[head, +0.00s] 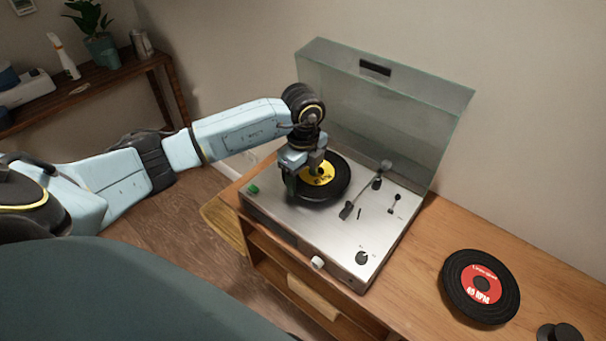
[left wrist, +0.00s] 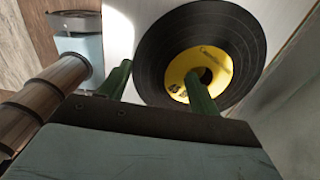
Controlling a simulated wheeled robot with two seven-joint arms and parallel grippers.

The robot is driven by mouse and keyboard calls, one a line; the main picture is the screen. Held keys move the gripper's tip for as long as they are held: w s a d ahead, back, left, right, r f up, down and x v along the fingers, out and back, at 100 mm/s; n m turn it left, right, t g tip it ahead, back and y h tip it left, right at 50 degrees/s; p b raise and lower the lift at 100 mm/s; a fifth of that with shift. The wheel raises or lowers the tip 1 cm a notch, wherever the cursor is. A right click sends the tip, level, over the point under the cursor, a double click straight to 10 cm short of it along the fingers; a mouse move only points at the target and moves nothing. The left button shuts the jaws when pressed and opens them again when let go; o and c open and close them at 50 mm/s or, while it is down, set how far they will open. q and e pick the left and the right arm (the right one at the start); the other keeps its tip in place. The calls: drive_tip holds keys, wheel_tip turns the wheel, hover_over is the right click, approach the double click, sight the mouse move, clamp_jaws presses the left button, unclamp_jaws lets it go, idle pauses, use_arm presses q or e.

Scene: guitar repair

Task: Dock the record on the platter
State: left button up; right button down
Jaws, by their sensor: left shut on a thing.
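The black record with a yellow label (head: 338,187) is over the platter area of the silver turntable (head: 272,210). The platter itself is hidden under it. My left gripper (head: 302,176) is at the record's left side and shut on it. In the left wrist view, the record (left wrist: 245,42) shows its centre hole, with one green finger of the left gripper (left wrist: 158,72) reaching over the label and the other beyond the rim. I cannot tell whether the record rests on the platter or is slightly above it. My right gripper is out of view.
The turntable's clear lid (head: 390,110) stands open behind it. The tonearm (head: 365,190) lies right of the record. A red-label record (head: 460,292) lies on the wooden cabinet (head: 435,230) at right. A shelf (head: 95,85) with a plant stands at far left.

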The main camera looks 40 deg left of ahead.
use_arm(q)
drive_tip(key=shift+f+b, duration=0.3)
drive_tip(key=shift+f, duration=0.25)
drive_tip(key=shift+s+f, duration=0.25)
drive_tip(key=shift+f, duration=0.1)
drive_tip(key=shift+d+r, duration=0.1)
drive_tip(key=shift+r, duration=0.1)
drive_tip(key=shift+w+r+p, duration=0.2)
drive_tip(key=shift+r+p, duration=0.4)
idle(0.4)
drive_tip(key=shift+r, duration=0.1)
drive_tip(key=shift+f, duration=0.55)
idle(0.5)
drive_tip(key=shift+s+f+b, duration=0.15)
drive_tip(key=shift+f+b, duration=0.15)
drive_tip(key=shift+f, duration=0.05)
